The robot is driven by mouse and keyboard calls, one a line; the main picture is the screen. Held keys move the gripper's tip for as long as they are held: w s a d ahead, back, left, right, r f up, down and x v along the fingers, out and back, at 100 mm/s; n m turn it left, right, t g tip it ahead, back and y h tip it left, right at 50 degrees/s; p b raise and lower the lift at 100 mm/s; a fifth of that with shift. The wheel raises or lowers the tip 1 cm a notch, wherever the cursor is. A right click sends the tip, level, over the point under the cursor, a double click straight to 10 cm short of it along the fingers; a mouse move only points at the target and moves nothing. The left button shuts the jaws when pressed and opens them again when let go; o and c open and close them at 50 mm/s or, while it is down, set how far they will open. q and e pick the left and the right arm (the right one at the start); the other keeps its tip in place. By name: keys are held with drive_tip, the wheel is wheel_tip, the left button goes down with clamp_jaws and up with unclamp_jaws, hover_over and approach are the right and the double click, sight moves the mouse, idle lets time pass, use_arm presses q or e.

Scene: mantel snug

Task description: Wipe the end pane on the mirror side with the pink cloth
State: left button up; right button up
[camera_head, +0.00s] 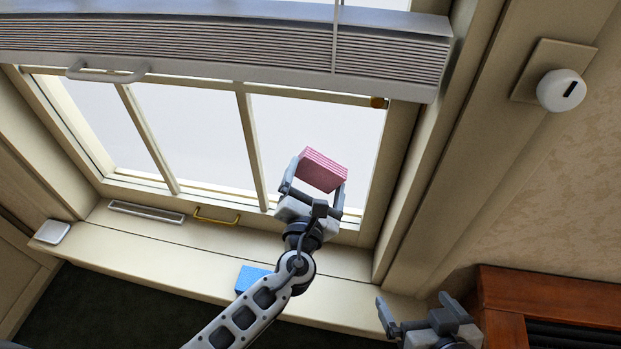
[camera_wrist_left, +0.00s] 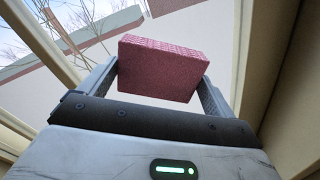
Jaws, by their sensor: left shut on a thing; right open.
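The pink cloth (camera_head: 322,170) is a folded block with a striped edge. My left gripper (camera_head: 317,183) is shut on it, with a finger on each side. The left wrist view also shows the cloth (camera_wrist_left: 160,68) between the fingers. The cloth is in front of the right-hand end pane (camera_head: 320,130), over its lower part. I cannot tell whether it touches the glass. No mirror shows in either view. My right gripper (camera_head: 425,314) is open and empty at the lower right, below the sill.
A raised blind (camera_head: 220,45) hangs across the window top. A wooden cabinet (camera_head: 550,295) stands at lower right. Thin bars divide the panes.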

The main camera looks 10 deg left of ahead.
use_arm(q)
drive_tip(key=shift+w+a+r+p, duration=0.15)
drive_tip(key=shift+a+r+p, duration=0.2)
drive_tip(key=shift+a, duration=0.25)
drive_tip(key=shift+w+a, duration=0.2)
drive_tip(key=shift+a, duration=1)
drive_tip(key=shift+s, duration=0.1)
drive_tip(key=p, duration=0.1)
approach(300, 172)
drive_tip(key=shift+w+d+f, duration=0.1)
drive_tip(key=shift+w+f, duration=0.05)
drive_tip(key=shift+w, duration=1.35)
drive_tip(key=shift+s, duration=1.5)
